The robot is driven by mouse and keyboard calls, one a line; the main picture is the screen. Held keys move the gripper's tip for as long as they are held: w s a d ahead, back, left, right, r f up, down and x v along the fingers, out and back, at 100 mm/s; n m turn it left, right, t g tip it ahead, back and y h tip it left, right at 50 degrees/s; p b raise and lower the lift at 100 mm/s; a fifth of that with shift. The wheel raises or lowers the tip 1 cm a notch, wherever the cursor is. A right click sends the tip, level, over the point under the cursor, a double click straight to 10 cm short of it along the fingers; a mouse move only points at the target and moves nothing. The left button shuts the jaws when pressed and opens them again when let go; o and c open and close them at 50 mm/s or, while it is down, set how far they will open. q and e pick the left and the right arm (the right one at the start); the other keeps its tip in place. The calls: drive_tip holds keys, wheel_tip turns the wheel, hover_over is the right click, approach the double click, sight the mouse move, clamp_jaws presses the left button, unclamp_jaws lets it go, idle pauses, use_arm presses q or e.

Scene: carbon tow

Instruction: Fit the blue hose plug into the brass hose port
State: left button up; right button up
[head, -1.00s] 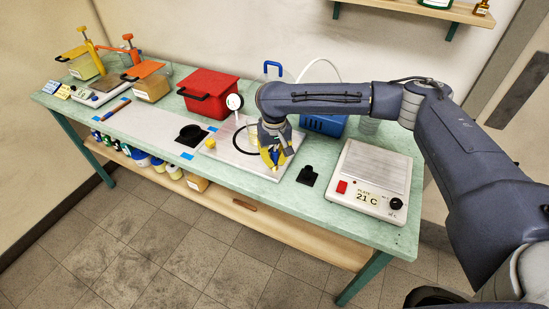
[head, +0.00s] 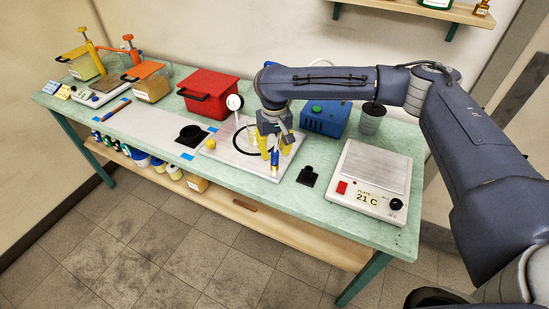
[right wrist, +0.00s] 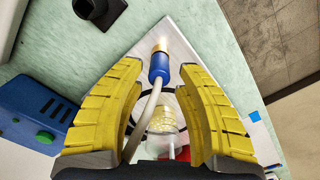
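The blue hose plug (head: 274,158) stands upright at the front of the pale plate, in line with the brass hose port (head: 275,172) below it. In the right wrist view, the blue plug (right wrist: 159,67) meets the brass port (right wrist: 160,46) with no visible gap; how deep it sits I cannot tell. A pale hose (right wrist: 146,115) runs from the plug back between my fingers. My right gripper (head: 271,150) is over the plate. Its yellow fingers (right wrist: 160,75) are spread, with clear space on both sides of the plug. My left gripper is out of view.
A clear pot with yellowish contents (right wrist: 163,121) stands on the plate (head: 228,148). A blue box (head: 325,116) and a dark cup (head: 371,117) stand behind. A hot plate (head: 370,180) is to the right, a red bin (head: 209,92) to the left. A small black stand (head: 307,176) lies between.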

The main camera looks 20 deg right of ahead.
sight(274, 152)
wheel_tip(274, 152, up, 7)
drive_tip(key=shift+r, duration=0.15)
idle(0.5)
